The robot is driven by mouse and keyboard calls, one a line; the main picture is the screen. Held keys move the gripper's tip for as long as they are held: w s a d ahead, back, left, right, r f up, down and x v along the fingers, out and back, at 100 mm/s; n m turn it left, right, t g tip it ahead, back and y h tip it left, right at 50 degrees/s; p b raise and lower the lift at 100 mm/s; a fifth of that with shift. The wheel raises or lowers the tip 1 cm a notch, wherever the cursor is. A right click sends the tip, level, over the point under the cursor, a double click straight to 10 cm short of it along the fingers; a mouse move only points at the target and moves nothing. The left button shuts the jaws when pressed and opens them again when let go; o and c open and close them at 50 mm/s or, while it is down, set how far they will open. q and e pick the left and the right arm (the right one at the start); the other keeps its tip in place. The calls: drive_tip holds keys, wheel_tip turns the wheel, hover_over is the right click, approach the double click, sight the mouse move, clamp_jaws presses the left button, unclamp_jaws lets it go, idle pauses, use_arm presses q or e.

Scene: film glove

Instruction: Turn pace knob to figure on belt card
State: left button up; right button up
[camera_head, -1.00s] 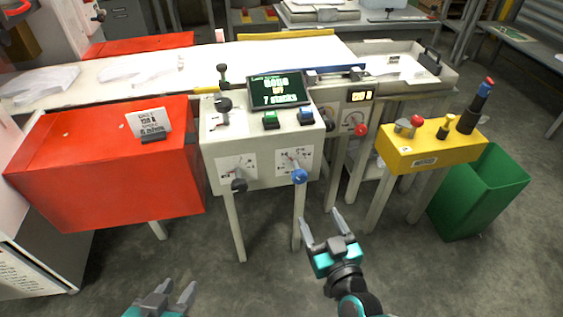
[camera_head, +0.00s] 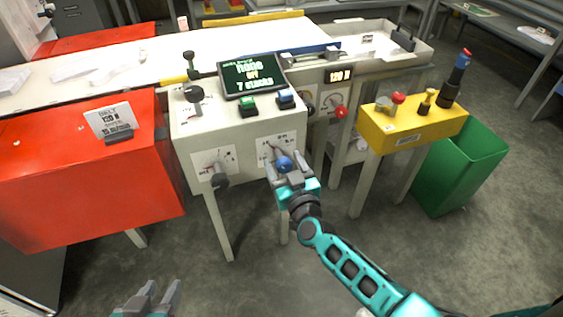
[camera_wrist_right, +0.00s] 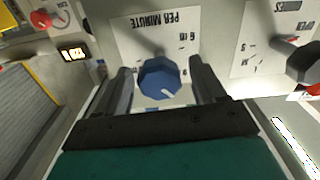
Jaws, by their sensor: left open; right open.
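The blue pace knob (camera_head: 285,163) is on the front of the white control box, on a white dial plate (camera_wrist_right: 150,35) reading "PER MINUTE" upside down in the right wrist view. There the knob (camera_wrist_right: 160,80) shows a white mark at its lower right. My right gripper (camera_head: 287,172) is open, its fingers on either side of the knob; I cannot tell whether they touch it. The white belt card (camera_head: 110,121) stands on the red box; its small print seems to show a figure near 120, but is blurred. My left gripper (camera_head: 160,291) is open and empty at the bottom edge.
Above are green (camera_head: 249,107) and blue (camera_head: 285,99) buttons and a screen (camera_head: 252,77). A red knob (camera_head: 340,112), a yellow box (camera_head: 410,131) and a green bin (camera_head: 455,175) stand to the right.

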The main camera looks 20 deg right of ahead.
drive_tip(key=shift+w, duration=1.15)
drive_tip(key=c, duration=1)
